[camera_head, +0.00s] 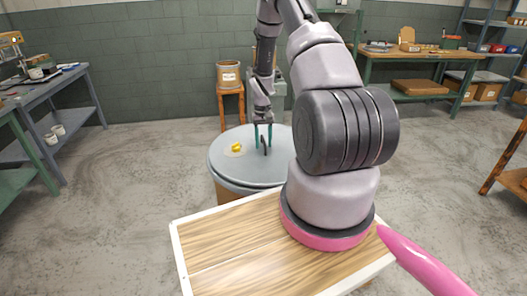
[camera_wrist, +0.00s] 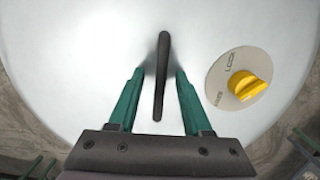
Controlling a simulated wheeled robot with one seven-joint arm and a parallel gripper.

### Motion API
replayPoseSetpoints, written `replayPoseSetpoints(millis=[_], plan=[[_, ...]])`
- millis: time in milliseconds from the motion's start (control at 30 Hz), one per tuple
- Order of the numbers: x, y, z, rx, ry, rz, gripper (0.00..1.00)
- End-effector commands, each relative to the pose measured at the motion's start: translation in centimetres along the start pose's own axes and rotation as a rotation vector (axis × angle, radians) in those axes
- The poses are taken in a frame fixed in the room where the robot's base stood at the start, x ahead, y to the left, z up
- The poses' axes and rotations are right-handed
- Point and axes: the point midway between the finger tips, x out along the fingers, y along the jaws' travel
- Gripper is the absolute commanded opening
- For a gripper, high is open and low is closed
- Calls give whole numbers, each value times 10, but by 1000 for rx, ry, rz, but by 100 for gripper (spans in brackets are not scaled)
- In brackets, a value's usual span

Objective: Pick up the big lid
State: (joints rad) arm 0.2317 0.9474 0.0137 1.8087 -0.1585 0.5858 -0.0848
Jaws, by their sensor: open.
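The big lid (camera_head: 228,162) is a wide, round, pale grey disc on top of a large drum in the middle of the head view. In the wrist view the lid (camera_wrist: 75,50) fills most of the picture. A dark upright bar handle (camera_wrist: 161,80) stands at its middle; the handle (camera_head: 264,146) also shows in the head view. A yellow knob (camera_wrist: 245,87) sits on a round label reading LOCK to the right of the handle. My gripper (camera_wrist: 158,72) is open, its two green fingers on either side of the handle, with gaps visible. Contact cannot be told.
A wooden board with white edging (camera_head: 230,243) lies in front of the drum. A small barrel (camera_head: 229,75) on a wooden stool (camera_head: 232,103) stands behind. A grey bench (camera_head: 62,90) is at left, a green bench (camera_head: 420,59) at back right. Concrete floor is clear at the sides.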

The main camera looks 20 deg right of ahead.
Motion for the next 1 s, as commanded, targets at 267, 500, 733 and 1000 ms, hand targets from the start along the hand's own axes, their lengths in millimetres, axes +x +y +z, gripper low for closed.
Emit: replayPoseSetpoints(millis=[267,500,733,1000], plan=[[0,0,0,0,0,0,0],[-1,0,0,0,0,0,0],[-1,0,0,0,0,0,0],[-1,0,0,0,0,0,0]])
